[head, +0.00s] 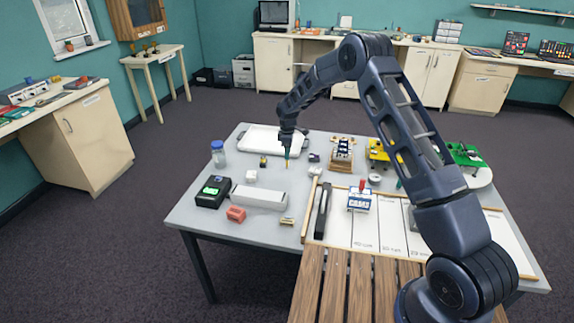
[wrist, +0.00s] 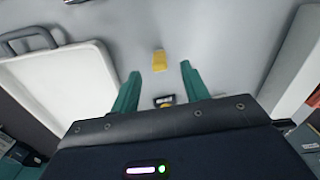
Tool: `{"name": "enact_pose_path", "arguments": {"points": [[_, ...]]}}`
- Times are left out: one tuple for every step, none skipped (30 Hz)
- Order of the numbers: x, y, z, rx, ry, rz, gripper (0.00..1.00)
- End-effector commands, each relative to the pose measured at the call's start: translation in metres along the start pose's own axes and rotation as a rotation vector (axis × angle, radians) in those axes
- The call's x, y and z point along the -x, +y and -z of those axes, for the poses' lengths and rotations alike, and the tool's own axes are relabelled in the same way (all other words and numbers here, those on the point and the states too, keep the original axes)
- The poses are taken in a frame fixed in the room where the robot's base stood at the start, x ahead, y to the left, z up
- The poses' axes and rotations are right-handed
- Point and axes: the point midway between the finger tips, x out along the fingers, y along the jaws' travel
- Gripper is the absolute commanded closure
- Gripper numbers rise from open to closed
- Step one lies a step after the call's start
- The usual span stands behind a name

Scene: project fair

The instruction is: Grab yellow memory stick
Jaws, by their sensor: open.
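The yellow memory stick (wrist: 159,60) lies on the grey table, small and blocky. In the wrist view it shows just beyond the gap between my fingertips, roughly centred. In the head view a small yellow piece (head: 287,164) shows right below my gripper (head: 287,153). My gripper, also in the wrist view (wrist: 160,71), has two green fingers spread apart with nothing held between them. How far the tips are above the stick is hard to tell.
A dark and yellow item (head: 263,161) is close by on the left; it also shows in the wrist view (wrist: 165,101). A white tray (head: 248,138) lies behind, a long white box (head: 259,197) in front. A white cube (head: 251,176) and a blue-capped jar (head: 218,156) stand to the left.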

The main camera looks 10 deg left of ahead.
Motion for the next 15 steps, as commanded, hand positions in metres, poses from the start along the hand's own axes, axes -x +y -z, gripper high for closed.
{"name": "enact_pose_path", "arguments": {"points": [[-0.006,0.000,0.000,0.000,0.000,0.000,0.55],[-0.008,0.000,0.000,0.000,0.000,-0.001,0.55],[-0.010,0.000,0.000,0.000,0.000,-0.001,0.55],[-0.011,0.000,0.000,0.000,0.000,-0.001,0.55],[-0.013,0.000,0.000,0.000,0.000,-0.001,0.55],[-0.015,0.000,0.000,0.000,0.000,0.000,0.55],[-0.017,0.000,0.000,0.000,0.000,0.000,0.55],[-0.019,0.000,0.001,0.000,-0.001,0.000,0.55],[-0.024,0.000,0.001,0.000,-0.001,0.001,0.55],[-0.027,0.000,0.001,0.000,-0.001,0.001,0.55],[-0.031,0.000,0.002,0.000,-0.001,0.001,0.55],[-0.036,0.001,0.002,0.000,0.000,0.001,0.55],[-0.041,0.001,0.003,0.001,0.000,0.001,0.55],[-0.045,0.001,0.003,0.001,-0.001,0.001,0.55],[-0.051,0.001,0.003,0.001,-0.001,0.002,0.55]]}}
